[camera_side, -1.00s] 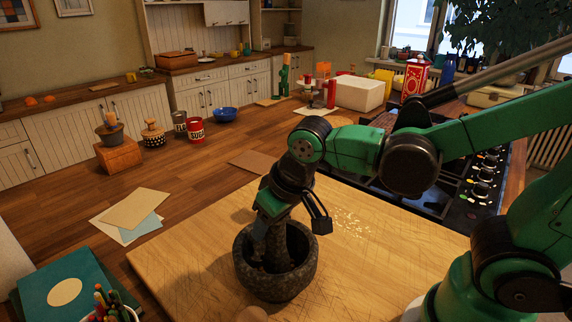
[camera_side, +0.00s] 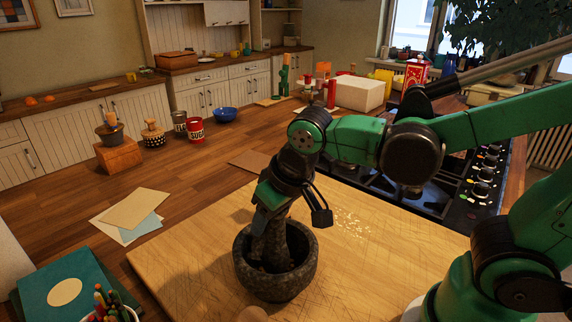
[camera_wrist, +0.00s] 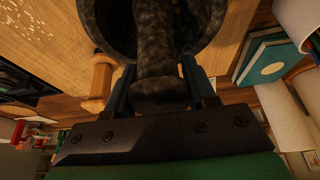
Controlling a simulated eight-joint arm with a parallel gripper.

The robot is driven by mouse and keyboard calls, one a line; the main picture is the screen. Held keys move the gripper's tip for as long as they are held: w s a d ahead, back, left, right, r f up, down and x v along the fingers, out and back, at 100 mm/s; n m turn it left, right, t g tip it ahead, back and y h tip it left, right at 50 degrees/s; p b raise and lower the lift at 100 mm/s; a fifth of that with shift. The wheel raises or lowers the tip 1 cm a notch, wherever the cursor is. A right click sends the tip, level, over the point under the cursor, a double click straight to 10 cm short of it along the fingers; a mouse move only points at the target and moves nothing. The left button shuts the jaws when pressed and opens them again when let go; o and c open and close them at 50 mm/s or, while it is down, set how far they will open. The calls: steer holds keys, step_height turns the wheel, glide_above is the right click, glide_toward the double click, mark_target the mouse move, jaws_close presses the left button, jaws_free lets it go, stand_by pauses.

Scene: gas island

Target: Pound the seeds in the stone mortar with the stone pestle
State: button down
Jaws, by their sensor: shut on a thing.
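The dark stone mortar (camera_side: 276,280) stands on the wooden board (camera_side: 390,265) in front of my arm. My gripper (camera_side: 268,222) is above the mortar and shut on the stone pestle (camera_side: 271,246). The pestle points down into the bowl, slightly tilted. In the wrist view the pestle (camera_wrist: 158,80) sits between the two jaws, with its lower end inside the mortar (camera_wrist: 200,25). A few brownish bits show in the bowl, but the seeds are mostly hidden. Pale seeds (camera_side: 350,222) lie scattered on the board right of the mortar.
A gas hob (camera_side: 440,195) lies behind the board at right. A wooden tool (camera_wrist: 100,80) lies close beside the mortar. Teal books (camera_side: 65,285) and a cup of pencils (camera_side: 110,305) stand at lower left. Papers (camera_side: 135,212) lie on the counter.

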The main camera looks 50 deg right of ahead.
steer(key=shift+f, duration=0.5)
stand_by(0.3)
steer(key=shift+r, duration=1.05)
steer(key=shift+f, duration=0.15)
steer(key=shift+f, duration=0.95)
steer(key=shift+r, duration=1.1)
